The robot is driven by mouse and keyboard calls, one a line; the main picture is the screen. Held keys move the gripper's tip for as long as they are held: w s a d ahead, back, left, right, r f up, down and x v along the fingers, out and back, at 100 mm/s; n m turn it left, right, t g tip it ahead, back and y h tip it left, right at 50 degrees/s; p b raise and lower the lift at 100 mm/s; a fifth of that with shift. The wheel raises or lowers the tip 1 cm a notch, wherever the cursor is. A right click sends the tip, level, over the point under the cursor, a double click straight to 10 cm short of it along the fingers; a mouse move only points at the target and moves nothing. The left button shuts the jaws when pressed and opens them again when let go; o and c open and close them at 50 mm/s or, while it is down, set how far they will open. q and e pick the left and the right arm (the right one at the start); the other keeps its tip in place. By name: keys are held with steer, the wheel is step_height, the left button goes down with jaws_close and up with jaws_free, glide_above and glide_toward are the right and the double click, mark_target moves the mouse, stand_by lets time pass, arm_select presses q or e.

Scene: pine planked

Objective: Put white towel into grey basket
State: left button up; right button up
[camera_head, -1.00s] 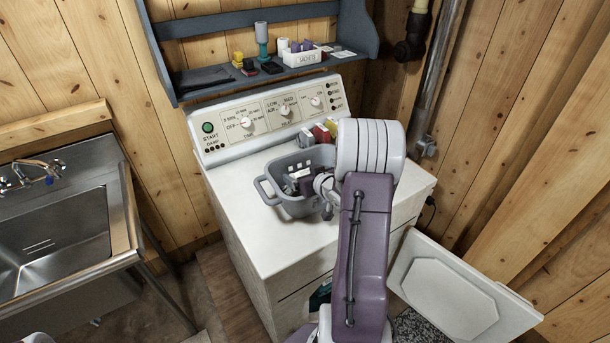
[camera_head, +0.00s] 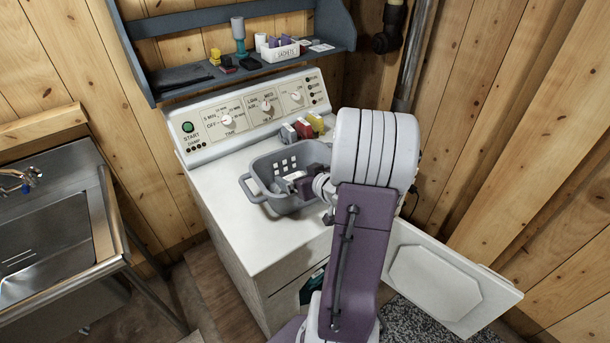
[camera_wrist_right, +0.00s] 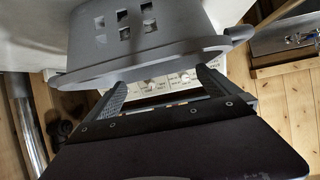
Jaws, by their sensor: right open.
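The grey basket (camera_head: 262,173) stands on top of the white dryer, a handle at its left side and square holes in its wall. In the right wrist view the basket (camera_wrist_right: 150,40) fills the upper part, its rim crossing near the fingertips. My right gripper (camera_head: 282,184) is open at the basket, partly hidden by my own wrist. In the right wrist view the gripper (camera_wrist_right: 163,80) has its fingers apart near the rim; I cannot tell whether they touch it. I cannot make out a white towel. My left gripper is not in view.
The white dryer (camera_head: 240,225) has its door (camera_head: 445,285) open at the right, with a dark teal item (camera_head: 312,286) in the opening. Small boxes (camera_head: 303,128) stand behind the basket. A blue-grey shelf (camera_head: 200,90) hangs above; a steel sink (camera_head: 45,230) is at left.

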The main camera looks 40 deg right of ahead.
steer(key=shift+b+v, duration=0.35)
steer(key=shift+v, duration=1.4)
steer(key=w+a+n+y, duration=0.2)
steer(key=w+a, duration=0.2)
steer(key=a, duration=0.6)
steer(key=w+a+n+y, duration=0.3)
steer(key=w+a, duration=0.1)
steer(key=a, duration=0.6)
steer(key=s+a+f+g, duration=0.1)
steer(key=s+f+g, duration=0.1)
steer(key=s+f, duration=0.1)
steer(key=s+a+f+m+g+h, duration=0.1)
steer(key=s+f+g, duration=0.2)
steer(key=s, duration=0.1)
steer(key=s+a+f+m+g+h, duration=0.1)
steer(key=s+f+g, duration=0.1)
steer(key=s+f, duration=0.1)
steer(key=shift+s+a+f+g, duration=0.1)
steer(key=shift+s+f+g, duration=0.25)
steer(key=shift+s, duration=0.2)
steer(key=s+f+g, duration=0.1)
steer(key=s+g, duration=0.2)
steer(key=s, duration=0.3)
steer(key=shift+s+a+f+m, duration=0.2)
steer(key=shift+f+m, duration=0.05)
steer(key=shift+m, duration=0.05)
